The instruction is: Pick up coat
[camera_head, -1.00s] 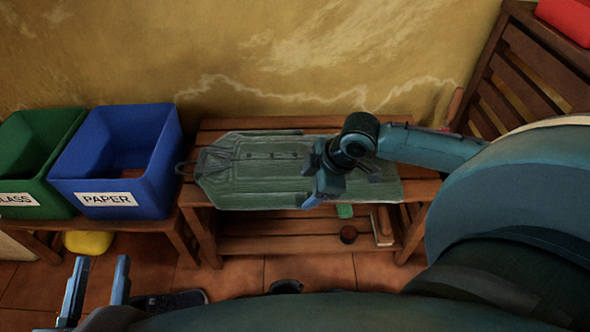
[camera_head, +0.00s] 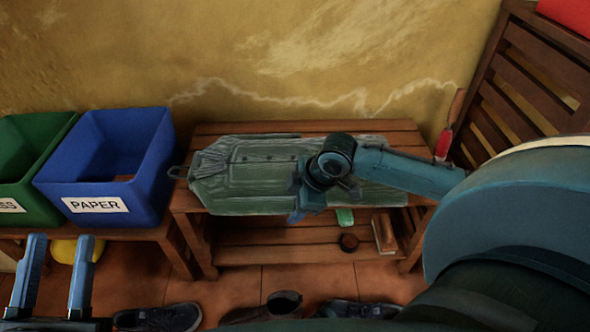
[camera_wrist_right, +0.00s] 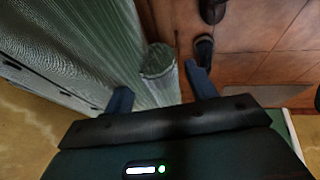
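The grey-green coat (camera_head: 245,180) lies spread flat on a slatted wooden bench, with its narrow collar end and a small loop at the left. My right gripper (camera_head: 306,205) is over the coat's front edge, covering part of it. In the right wrist view, the fingers (camera_wrist_right: 160,92) stand apart, with a rounded end of the coat (camera_wrist_right: 158,60) showing between them. I cannot tell whether either finger touches the cloth. My left gripper (camera_head: 62,238) is open and empty at the lower left, apart from the coat.
A blue paper bin (camera_head: 105,165) and a green bin (camera_head: 28,170) stand left of the bench (camera_head: 300,228). Several shoes (camera_head: 160,318) lie on the tiled floor in front. A slatted wooden seat (camera_head: 525,75) is at the right. The wall is close behind.

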